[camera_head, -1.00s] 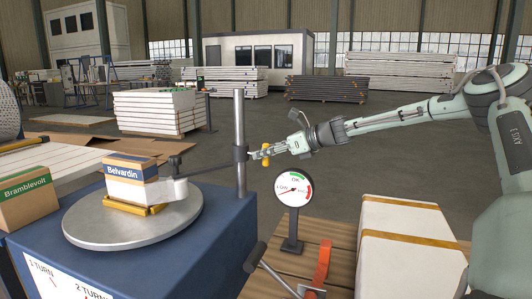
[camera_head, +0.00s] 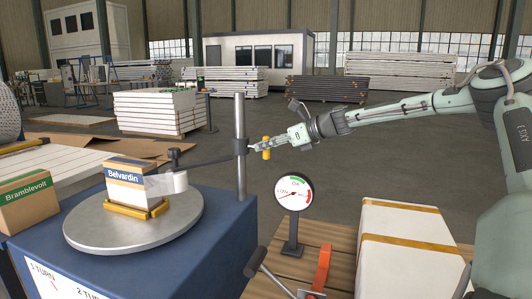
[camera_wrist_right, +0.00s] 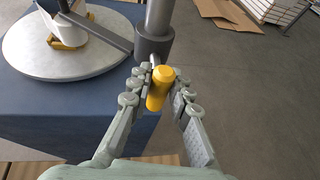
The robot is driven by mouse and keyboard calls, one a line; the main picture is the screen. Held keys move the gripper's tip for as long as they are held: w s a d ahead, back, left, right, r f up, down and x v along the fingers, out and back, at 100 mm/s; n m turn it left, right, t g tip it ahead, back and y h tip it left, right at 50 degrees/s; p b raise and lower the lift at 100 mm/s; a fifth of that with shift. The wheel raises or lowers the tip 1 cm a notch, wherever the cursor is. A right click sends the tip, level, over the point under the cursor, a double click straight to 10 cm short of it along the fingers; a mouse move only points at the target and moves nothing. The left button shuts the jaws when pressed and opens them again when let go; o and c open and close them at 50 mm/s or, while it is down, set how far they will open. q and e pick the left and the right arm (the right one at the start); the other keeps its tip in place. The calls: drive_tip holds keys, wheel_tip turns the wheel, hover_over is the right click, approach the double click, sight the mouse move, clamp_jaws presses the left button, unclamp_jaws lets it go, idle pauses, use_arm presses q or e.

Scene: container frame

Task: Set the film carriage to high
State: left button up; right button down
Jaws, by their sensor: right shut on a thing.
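The film carriage (camera_head: 241,147) is a dark collar around the upright grey mast (camera_head: 241,185), a little above the mast's middle. Its thin arm reaches left to a white film roll (camera_head: 173,184) beside the box marked Belvardin (camera_head: 125,174). A yellow handle (camera_head: 266,148) stands on the carriage's right side. My right gripper (camera_head: 262,146) is shut on this handle, coming from the right. In the right wrist view the yellow handle (camera_wrist_right: 160,88) sits between the fingers, with the collar (camera_wrist_right: 154,42) just beyond. My left gripper is out of view.
The Belvardin box stands on a yellow base on the round turntable (camera_head: 85,230), atop a blue cabinet (camera_head: 215,240). A dial gauge (camera_head: 293,194) stands below my right arm. An orange lever (camera_head: 322,265) and a strapped white box (camera_head: 395,245) are at the front right.

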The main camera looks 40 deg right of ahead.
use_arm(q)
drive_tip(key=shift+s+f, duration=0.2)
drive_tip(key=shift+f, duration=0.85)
use_arm(e)
drive_tip(key=r, duration=0.5)
drive_tip(key=shift+w+d, duration=0.15)
drive_tip(key=shift+d, duration=0.05)
drive_tip(key=c, duration=1.5)
unclamp_jaws()
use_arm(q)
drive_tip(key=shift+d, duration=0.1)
use_arm(e)
drive_tip(key=shift+o, duration=0.4)
drive_tip(key=shift+f, duration=0.3)
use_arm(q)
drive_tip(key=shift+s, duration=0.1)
use_arm(e)
drive_tip(key=shift+a, duration=0.1)
drive_tip(key=v, duration=1.2)
drive_tip(key=shift+f, duration=0.1)
